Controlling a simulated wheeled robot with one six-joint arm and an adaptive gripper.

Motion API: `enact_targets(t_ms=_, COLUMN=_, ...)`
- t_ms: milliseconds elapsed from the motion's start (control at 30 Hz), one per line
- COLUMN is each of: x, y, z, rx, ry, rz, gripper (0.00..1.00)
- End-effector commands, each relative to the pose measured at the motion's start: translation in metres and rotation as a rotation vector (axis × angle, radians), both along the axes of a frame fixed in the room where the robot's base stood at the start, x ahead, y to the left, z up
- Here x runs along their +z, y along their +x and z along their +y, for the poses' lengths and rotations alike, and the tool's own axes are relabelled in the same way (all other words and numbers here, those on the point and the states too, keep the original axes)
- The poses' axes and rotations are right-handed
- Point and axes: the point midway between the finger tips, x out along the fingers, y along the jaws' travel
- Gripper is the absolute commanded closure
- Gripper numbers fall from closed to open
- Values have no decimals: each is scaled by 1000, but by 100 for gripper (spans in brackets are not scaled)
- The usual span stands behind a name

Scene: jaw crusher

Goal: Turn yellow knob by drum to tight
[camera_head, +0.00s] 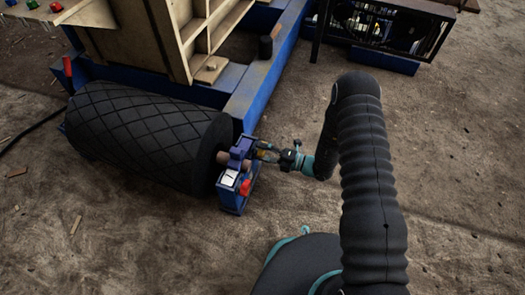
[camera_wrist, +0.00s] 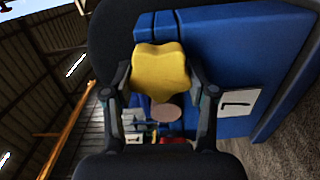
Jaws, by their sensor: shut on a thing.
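The yellow knob (camera_wrist: 162,72) shows large in the wrist view, in front of a blue bracket (camera_wrist: 225,45). My gripper (camera_wrist: 162,88) has one finger on each side of the knob and is shut on it. In the head view my gripper (camera_head: 268,152) reaches in from the right to the blue bracket at the drum's end, and the knob is mostly hidden there. The black drum (camera_head: 150,135) with a diamond-pattern surface lies at the left. Whether the knob is tight cannot be told.
A red knob (camera_head: 245,187) and a white label (camera_head: 229,179) sit on the bracket below my gripper. A blue frame beam (camera_head: 262,85) runs behind the drum's end. A black caged machine (camera_head: 385,28) stands at the back. The dirt floor at right is clear.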

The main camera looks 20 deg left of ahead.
Motion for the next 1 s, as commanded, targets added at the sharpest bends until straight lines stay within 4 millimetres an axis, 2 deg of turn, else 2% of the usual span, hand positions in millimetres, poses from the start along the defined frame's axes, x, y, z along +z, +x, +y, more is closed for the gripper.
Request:
enact_targets(t_ms=333, x=1, y=1, z=0, rx=-2, ry=8, rz=106, gripper=78)
enact_targets(t_ms=800, x=1, y=1, z=0, rx=-2, ry=9, rz=117, gripper=78)
enact_targets(t_ms=833, x=1, y=1, z=0, rx=-2, ry=9, rz=117, gripper=38)
enact_targets(t_ms=900, x=1, y=1, z=0, rx=-2, ry=9, rz=117, gripper=21)
enact_targets(t_ms=933, x=1, y=1, z=0, rx=-2, ry=9, rz=117, gripper=18)
enact_targets(t_ms=1000, x=1, y=1, z=0, rx=-1, ry=9, rz=117, gripper=18)
